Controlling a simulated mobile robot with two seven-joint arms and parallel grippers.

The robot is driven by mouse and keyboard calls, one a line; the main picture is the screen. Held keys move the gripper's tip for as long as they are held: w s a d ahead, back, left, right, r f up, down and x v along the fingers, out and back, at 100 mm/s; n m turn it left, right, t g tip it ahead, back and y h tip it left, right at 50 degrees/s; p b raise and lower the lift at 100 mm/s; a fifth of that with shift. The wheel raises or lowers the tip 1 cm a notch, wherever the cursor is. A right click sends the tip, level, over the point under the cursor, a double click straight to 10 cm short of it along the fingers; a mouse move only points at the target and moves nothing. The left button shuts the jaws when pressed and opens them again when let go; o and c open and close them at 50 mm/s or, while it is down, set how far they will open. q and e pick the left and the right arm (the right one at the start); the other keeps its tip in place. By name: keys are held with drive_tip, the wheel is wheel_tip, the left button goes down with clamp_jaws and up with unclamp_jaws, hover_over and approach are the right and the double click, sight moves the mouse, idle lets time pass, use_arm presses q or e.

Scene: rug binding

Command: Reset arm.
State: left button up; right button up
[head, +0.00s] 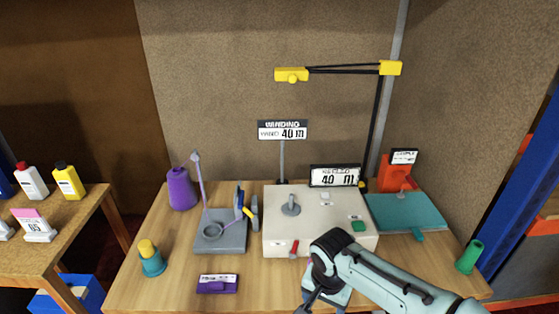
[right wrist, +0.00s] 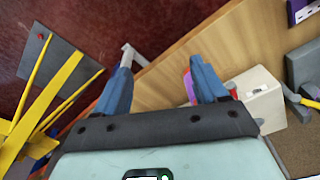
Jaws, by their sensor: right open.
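My right arm comes in from the lower right in the head view and bends over the front of the workbench (head: 150,294). Its wrist and gripper sit low at the bottom edge, in front of the white machine box (head: 275,240), and are partly cut off. In the right wrist view my right gripper (right wrist: 163,82) has its two blue fingers spread wide, with nothing held between them. The bench edge and a sliver of something magenta (right wrist: 189,87) show behind the fingers. My left gripper is not in view.
The box carries a grey knob (head: 291,207), red lever (head: 294,248) and green button (head: 358,226). Purple yarn cone (head: 181,190), grey winder (head: 221,243), teal plate (head: 410,212) and green cylinder (head: 469,257) stand around it. A yellow-ended boom (head: 345,69) hangs above.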

wheel_tip(320, 180, down, 17)
drive_tip(key=s+a+n+g+y+p, duration=0.1)
drive_tip(key=s+n+g+y+p, duration=0.1)
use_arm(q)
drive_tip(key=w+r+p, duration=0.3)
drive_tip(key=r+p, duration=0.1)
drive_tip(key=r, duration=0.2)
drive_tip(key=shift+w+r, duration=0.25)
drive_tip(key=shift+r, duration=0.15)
use_arm(e)
drive_tip(key=s+d+f+y, duration=0.1)
drive_tip(key=s+f, duration=0.7)
drive_tip(key=s, duration=0.2)
drive_tip(key=s+d+f+y, duration=0.1)
drive_tip(key=s+d+f, duration=0.1)
drive_tip(key=s+f, duration=0.6)
drive_tip(key=s, duration=0.3)
drive_tip(key=shift+s+d, duration=0.15)
drive_tip(key=shift+d, duration=0.05)
drive_tip(key=shift+f, duration=0.1)
